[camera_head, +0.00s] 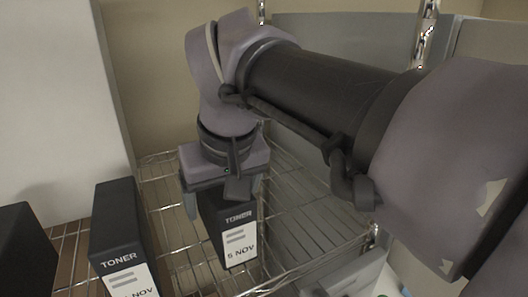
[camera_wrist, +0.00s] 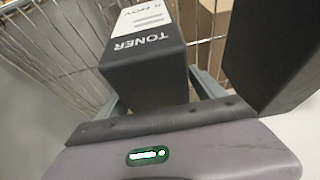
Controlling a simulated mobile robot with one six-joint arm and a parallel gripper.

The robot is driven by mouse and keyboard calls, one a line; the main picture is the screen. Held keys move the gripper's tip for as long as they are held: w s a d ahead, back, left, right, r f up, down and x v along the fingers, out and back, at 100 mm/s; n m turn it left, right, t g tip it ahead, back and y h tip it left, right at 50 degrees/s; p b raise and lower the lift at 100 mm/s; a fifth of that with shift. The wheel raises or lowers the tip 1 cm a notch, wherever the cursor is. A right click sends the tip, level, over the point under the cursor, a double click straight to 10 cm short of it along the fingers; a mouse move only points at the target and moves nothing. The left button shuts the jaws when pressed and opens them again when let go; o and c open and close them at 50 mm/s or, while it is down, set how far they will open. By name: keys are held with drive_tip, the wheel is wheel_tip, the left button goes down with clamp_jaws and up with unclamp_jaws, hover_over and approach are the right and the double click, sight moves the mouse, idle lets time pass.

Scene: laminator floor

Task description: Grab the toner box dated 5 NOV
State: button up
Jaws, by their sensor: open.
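A black toner box (camera_head: 213,222) with a white label stands on the wire shelf below my gripper in the head view. Its date looks like 5 NOV. My gripper (camera_head: 226,203) points down over the top of this box, with a finger visible at its left side. In the wrist view the same box (camera_wrist: 150,78) lies between the two fingers of my gripper (camera_wrist: 158,98), which are open on either side of it. Contact with the box cannot be made out.
Another toner box (camera_head: 114,225) stands to the left, its date partly cut off. A dark box (camera_head: 22,255) is at the left edge. In the wrist view a dark box (camera_wrist: 272,45) is close on the right. Bare wire shelf (camera_head: 310,225) shows to the right.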

drive_tip(key=shift+d, duration=0.1)
drive_tip(key=shift+c, duration=0.5)
clamp_jaws()
drive_tip(key=shift+r, duration=0.1)
